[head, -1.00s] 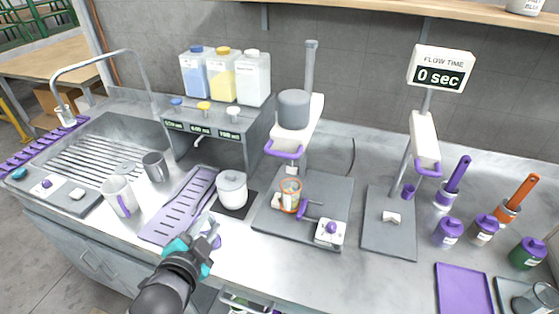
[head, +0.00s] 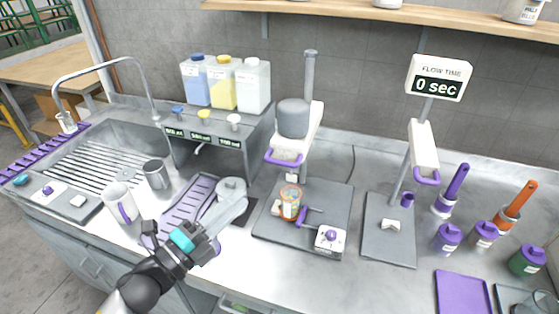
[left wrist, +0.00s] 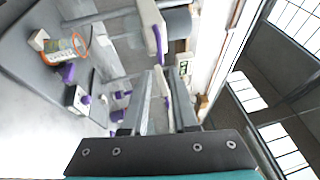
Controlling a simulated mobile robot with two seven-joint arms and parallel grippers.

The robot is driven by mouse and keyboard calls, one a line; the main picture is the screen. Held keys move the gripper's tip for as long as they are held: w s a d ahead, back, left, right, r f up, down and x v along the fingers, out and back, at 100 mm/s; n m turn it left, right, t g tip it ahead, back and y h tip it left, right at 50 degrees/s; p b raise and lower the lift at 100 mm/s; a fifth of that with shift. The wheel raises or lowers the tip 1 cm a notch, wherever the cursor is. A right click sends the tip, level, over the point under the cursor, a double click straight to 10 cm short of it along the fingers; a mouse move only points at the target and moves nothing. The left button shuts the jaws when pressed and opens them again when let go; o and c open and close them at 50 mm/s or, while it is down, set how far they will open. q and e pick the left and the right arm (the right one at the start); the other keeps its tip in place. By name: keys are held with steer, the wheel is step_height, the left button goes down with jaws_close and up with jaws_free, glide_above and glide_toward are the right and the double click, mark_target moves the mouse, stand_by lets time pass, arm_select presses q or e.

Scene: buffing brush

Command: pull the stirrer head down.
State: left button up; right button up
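The stirrer head (head: 292,119) is a grey cylinder on a white arm, raised on a grey post (head: 309,75) above a flat base plate (head: 262,222). Its purple handle (head: 283,158) hangs at the front of the white arm. A clear container with an orange rim (head: 290,203) stands on the plate below. My right gripper is out of view.
A small white box with a purple knob (head: 330,238) sits on the plate's front corner. A second stand (head: 423,145) with a display rises to the right. Purple-capped bottles stand farther right.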

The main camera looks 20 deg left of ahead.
mark_target(280, 161)
arm_select(q)
steer(key=p+x, duration=0.2)
steer(key=x, duration=1.1)
steer(key=shift+w+p, duration=0.1)
steer(key=shift+p, duration=0.2)
jaws_close()
stand_by(0.9)
